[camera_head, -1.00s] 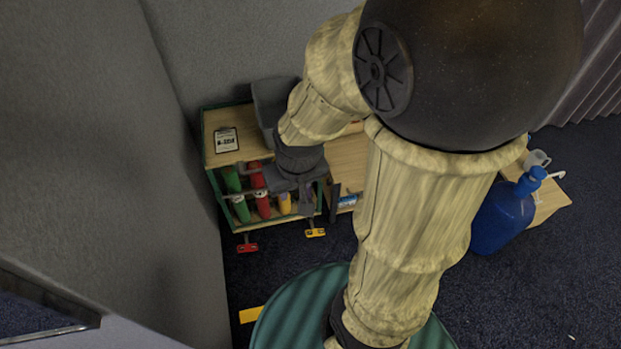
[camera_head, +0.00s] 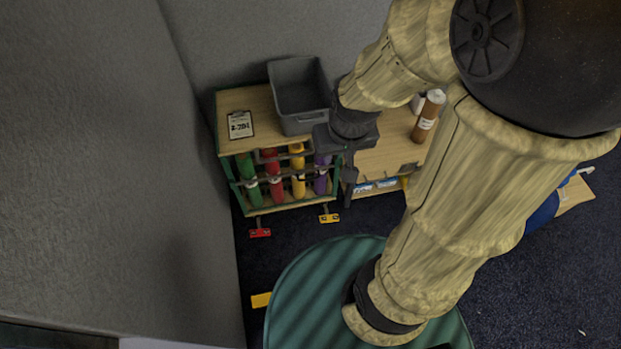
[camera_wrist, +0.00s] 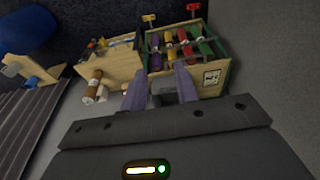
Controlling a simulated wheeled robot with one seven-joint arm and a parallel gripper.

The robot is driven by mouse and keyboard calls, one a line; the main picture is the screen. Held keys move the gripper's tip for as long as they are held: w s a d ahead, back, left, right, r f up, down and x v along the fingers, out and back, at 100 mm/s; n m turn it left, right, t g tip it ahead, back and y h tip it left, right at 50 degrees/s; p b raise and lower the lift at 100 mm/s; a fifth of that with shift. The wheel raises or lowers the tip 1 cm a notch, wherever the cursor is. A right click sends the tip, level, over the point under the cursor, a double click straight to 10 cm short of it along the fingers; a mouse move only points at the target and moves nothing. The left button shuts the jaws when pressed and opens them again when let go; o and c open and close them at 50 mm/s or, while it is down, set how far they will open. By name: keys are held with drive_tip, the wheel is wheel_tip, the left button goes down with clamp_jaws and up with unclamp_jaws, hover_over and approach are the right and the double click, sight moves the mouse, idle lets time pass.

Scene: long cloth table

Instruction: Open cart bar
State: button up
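The cart (camera_head: 228,104) is a wooden-topped rack with a green frame against the grey wall. Several coloured rolls, green, red, yellow and purple, stand in its front. A grey bar (camera_head: 284,156) runs across the front of the rolls, and a second rail runs lower. The cart also shows in the wrist view (camera_wrist: 213,83), turned upside down, with the bar across the rolls. My gripper (camera_head: 347,178) is beside the cart's right front corner. In the wrist view my gripper (camera_wrist: 160,80) is open, its two fingers apart with nothing between them. Contact with the cart cannot be told.
A wooden table (camera_head: 395,150) with a brown bottle (camera_head: 427,117) adjoins on the right. A blue jug (camera_head: 543,212) stands far right.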

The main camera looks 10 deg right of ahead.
sight(310, 179)
drive_tip(key=w+a+f+m+t+b, duration=0.2)
drive_tip(key=w+a+f+m+b, duration=0.15)
drive_tip(key=w+f+b, duration=0.55)
drive_tip(key=w+a+f+m+t+h+b, duration=0.1)
drive_tip(key=w+a+f+m+t+b, duration=0.25)
drive_tip(key=f+b, duration=0.5)
drive_tip(key=w+a+f+m+t+b, duration=0.1)
drive_tip(key=w+a+f+m+b, duration=0.2)
drive_tip(key=w+f+m+b, duration=0.6)
drive_tip(key=s+f+m+t+h+b, duration=0.1)
drive_tip(key=f+m+h+b, duration=0.3)
drive_tip(key=f+b, duration=0.5)
drive_tip(key=s+a+f+m+t+h+b, duration=0.1)
drive_tip(key=s+f+m+h+b, duration=0.2)
drive_tip(key=f+b, duration=0.7)
wheel_tip(310, 179, down, 10)
drive_tip(key=m+h, duration=0.2)
drive_tip(key=h, duration=0.1)
drive_tip(key=shift+a+f+h, duration=0.25)
drive_tip(key=shift+h, duration=0.15)
drive_tip(key=shift+w+d, duration=0.1)
drive_tip(key=b+x, duration=0.6)
drive_tip(key=x, duration=1.1)
drive_tip(key=shift+w+r+b, duration=0.1)
drive_tip(key=shift+w+b, duration=0.1)
drive_tip(key=shift+b, duration=0.1)
